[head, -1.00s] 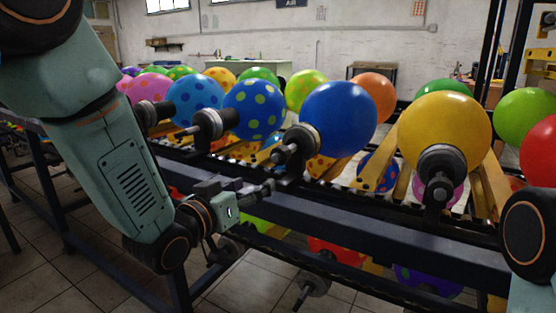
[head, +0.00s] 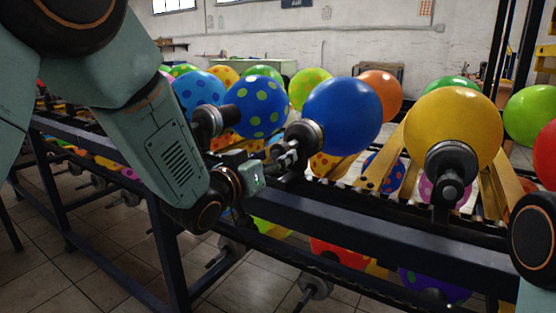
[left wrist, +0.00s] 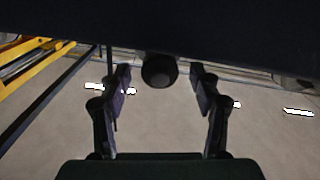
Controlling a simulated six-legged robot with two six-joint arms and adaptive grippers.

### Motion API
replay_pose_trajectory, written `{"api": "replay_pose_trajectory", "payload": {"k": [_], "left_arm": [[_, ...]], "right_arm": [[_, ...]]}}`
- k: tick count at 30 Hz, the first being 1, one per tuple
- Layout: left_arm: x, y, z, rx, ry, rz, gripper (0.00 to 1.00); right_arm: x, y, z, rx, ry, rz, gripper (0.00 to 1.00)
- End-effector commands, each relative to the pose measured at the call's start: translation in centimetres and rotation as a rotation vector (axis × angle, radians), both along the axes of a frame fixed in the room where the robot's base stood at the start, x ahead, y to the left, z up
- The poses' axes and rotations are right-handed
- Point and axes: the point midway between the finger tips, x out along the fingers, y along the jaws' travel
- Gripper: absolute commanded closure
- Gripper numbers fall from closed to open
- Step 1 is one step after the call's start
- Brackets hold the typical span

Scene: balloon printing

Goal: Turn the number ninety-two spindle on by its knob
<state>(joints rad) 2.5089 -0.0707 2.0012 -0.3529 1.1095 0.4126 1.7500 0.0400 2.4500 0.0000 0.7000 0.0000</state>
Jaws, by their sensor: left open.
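A plain blue balloon (head: 343,116) sits on a dark spindle (head: 303,136) in the middle of the head view. The spindle's near end carries a knob (head: 284,152). My left gripper (head: 278,163) is right at this knob, partly merging with it in the picture. In the left wrist view the two fingers are spread apart, and a dark round knob end (left wrist: 160,71) shows between them, with gaps on both sides. I cannot read a number on any spindle. My right gripper is out of view; only part of my right arm shows at the right edge.
A yellow balloon (head: 452,122) on its own spindle (head: 449,172) stands to the right. A blue-and-green dotted balloon (head: 257,107) is on the left. A dark rail (head: 370,226) runs along the front of the rack, below the spindles. More balloons hang lower down.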

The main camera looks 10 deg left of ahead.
Motion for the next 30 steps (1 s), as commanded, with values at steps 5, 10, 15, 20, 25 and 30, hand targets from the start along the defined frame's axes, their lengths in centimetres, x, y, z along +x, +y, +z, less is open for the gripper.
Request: {"api": "replay_pose_trajectory", "payload": {"k": [5, 10, 15, 20, 25, 30], "left_arm": [[1.5, -0.6, -0.1, 0.001, 0.0, 0.0, 0.37], [1.9, -0.8, 0.0, -0.001, 0.0, 0.0, 0.37], [2.0, -0.8, 0.0, -0.001, 0.001, 0.0, 0.37], [2.0, -0.8, 0.0, -0.001, 0.001, 0.0, 0.48], [2.0, -0.8, 0.0, 0.0, 0.001, 0.0, 0.63], [2.0, -0.8, 0.0, 0.0, 0.001, 0.0, 0.77]], "right_arm": [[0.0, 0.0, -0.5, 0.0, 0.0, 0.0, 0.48], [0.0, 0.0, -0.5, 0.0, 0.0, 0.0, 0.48], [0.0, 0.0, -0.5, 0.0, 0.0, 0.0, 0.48], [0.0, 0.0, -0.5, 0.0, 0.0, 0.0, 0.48], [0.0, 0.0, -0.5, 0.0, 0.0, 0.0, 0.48], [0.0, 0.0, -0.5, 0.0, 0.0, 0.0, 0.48]]}}
